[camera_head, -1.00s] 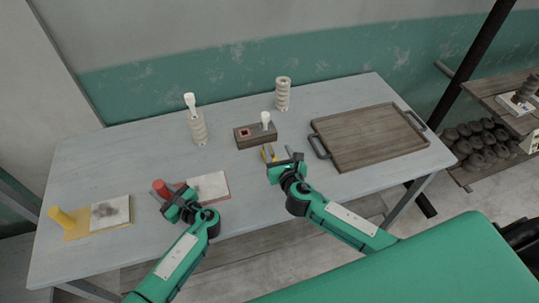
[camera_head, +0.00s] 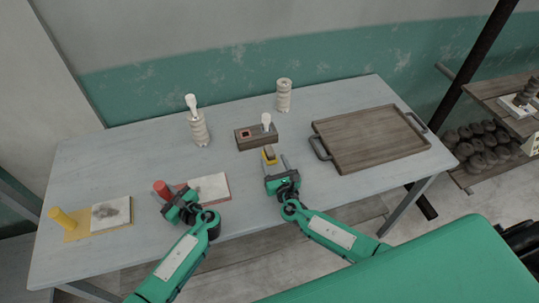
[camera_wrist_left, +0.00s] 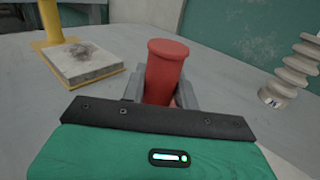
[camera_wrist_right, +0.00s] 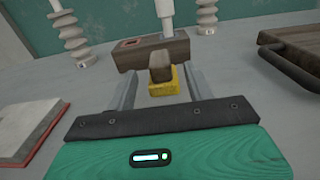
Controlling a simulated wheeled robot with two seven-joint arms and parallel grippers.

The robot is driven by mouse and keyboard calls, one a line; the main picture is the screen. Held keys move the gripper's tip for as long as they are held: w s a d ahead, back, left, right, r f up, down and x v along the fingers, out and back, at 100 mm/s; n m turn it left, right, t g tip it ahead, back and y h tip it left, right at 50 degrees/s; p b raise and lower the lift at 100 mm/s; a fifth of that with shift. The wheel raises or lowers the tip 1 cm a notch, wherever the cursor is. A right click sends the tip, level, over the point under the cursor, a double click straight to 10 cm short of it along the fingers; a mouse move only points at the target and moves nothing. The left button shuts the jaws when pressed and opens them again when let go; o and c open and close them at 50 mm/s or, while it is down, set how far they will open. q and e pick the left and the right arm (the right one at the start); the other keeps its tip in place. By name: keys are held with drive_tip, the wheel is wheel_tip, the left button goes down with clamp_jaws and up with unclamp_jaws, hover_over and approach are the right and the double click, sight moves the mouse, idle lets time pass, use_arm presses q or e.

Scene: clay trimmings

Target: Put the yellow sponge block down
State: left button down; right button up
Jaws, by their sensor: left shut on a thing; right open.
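The yellow sponge block (camera_head: 270,160), with a brown grip on top, sits on the table just in front of the wooden holder. It also shows in the right wrist view (camera_wrist_right: 163,84), between and beyond the fingers. My right gripper (camera_head: 277,166) is open and empty, low over the table on the near side of the sponge. My left gripper (camera_head: 172,199) is shut on a red cylinder (camera_wrist_left: 165,70), which stands upright beside a red-edged board (camera_head: 208,187). The cylinder's lower part is hidden by the gripper.
The wooden holder (camera_head: 246,139) with a white-handled tool stands behind the sponge. A wooden tray (camera_head: 365,140) lies to the right. Ribbed clay columns (camera_head: 198,130) (camera_head: 284,96) stand at the back. A yellow cylinder (camera_head: 61,219) and a slab (camera_head: 112,212) are at left.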

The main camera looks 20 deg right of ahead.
sight(268, 146)
drive_tip(key=w, duration=0.7)
drive_tip(key=shift+w, duration=0.25)
drive_tip(key=shift+r, duration=0.1)
clamp_jaws()
drive_tip(key=shift+r, duration=0.1)
wheel_tip(268, 146, up, 10)
drive_tip(key=shift+f, duration=0.1)
idle(0.3)
